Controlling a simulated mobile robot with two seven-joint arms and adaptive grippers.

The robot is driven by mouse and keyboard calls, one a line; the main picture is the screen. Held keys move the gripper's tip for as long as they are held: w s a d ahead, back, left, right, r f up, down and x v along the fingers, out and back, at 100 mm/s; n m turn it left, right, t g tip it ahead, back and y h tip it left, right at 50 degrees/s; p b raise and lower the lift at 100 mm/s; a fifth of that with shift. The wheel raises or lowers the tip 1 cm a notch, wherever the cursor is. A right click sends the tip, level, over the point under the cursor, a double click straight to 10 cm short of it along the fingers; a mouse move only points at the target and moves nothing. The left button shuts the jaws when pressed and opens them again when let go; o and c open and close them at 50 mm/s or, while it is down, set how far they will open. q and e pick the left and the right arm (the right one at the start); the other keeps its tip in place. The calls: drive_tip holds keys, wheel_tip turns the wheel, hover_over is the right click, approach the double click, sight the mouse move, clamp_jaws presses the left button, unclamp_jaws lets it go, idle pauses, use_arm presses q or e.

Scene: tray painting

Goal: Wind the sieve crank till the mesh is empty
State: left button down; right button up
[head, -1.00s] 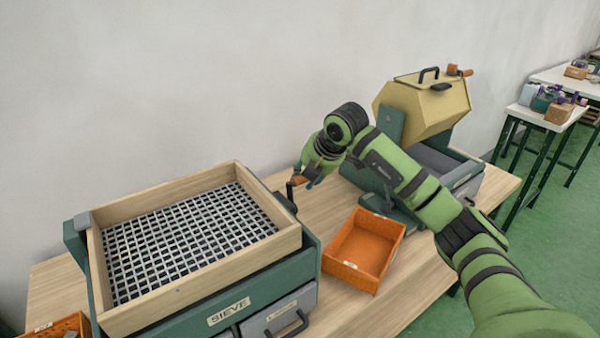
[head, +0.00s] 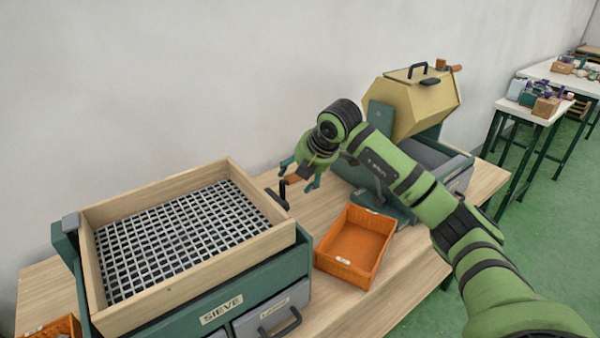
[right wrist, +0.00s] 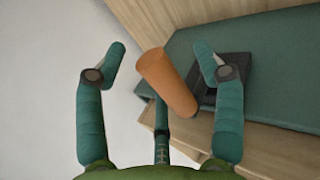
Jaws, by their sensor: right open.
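The sieve (head: 70,225) is a green frame with a pale wooden box (head: 270,240) on top. Its grey mesh (head: 180,238) shows bare, with no pieces that I can make out. The crank's dark arm (head: 277,198) is on the sieve's right side, with an orange handle (head: 291,179). In the right wrist view the orange handle (right wrist: 167,82) stands between the spread fingers. My right gripper (head: 300,180) is open around the handle, and no finger clearly presses on it. My left gripper is not in view.
An orange bin (head: 352,248) stands on the wooden table right of the sieve. A yellow drum (head: 415,105) on a green stand is behind my right arm. A grey drawer (head: 272,310) is under the sieve. Another orange bin (head: 50,330) is at the lower left.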

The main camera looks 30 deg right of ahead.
drive_tip(key=p+v, duration=0.2)
drive_tip(key=v, duration=0.6)
drive_tip(key=shift+p, duration=0.4)
